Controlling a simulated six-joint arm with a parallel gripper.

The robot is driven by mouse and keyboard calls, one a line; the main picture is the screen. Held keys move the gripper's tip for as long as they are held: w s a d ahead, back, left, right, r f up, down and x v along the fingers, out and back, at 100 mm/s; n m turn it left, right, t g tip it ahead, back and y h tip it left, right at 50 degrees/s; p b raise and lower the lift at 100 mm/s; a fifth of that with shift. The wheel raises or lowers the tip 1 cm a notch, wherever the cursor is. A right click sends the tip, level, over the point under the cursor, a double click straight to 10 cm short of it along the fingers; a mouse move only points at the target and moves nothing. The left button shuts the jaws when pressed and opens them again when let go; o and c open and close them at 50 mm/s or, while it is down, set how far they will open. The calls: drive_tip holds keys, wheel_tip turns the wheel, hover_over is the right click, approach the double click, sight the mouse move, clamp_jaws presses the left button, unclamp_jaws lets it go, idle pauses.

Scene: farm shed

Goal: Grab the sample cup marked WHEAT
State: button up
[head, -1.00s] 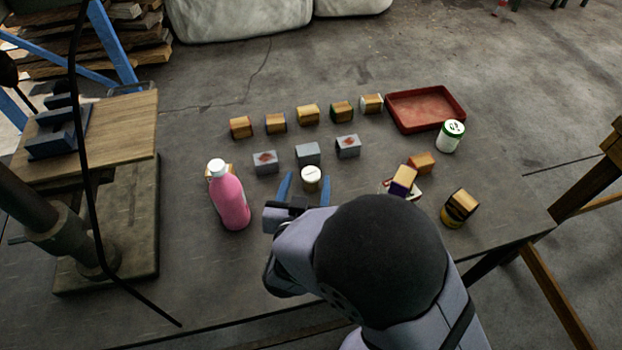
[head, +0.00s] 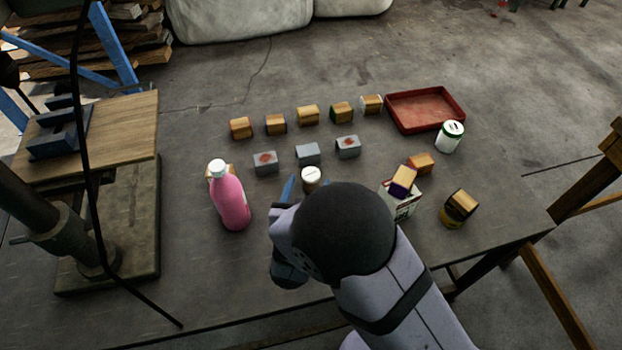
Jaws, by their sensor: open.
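A small cup with a white lid (head: 311,174) stands near the middle of the table. A second cup, white with a green band and lid edge (head: 450,136), stands at the right beside the red tray. I cannot read WHEAT on either one. My gripper (head: 307,187) is open at the near side of the small white-lidded cup. A blue fingertip shows just left of that cup; the other is mostly hidden by my arm. The cup's lower part is partly hidden, and I cannot tell whether the fingers touch it.
A pink bottle (head: 231,202) stands left of my gripper. Grey blocks (head: 307,153) and a row of wooden blocks (head: 307,114) lie behind. A red tray (head: 388,111) is at the back right. A carton (head: 402,209) and a block-topped yellow can (head: 455,212) stand right.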

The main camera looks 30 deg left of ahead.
sight(310, 182)
drive_tip(key=shift+x, duration=2.2)
drive_tip(key=c, duration=1.1)
drive_tip(key=shift+r, duration=0.1)
wheel_tip(310, 182, up, 10)
drive_tip(key=shift+f+p, duration=0.1)
drive_tip(key=shift+p, duration=0.35)
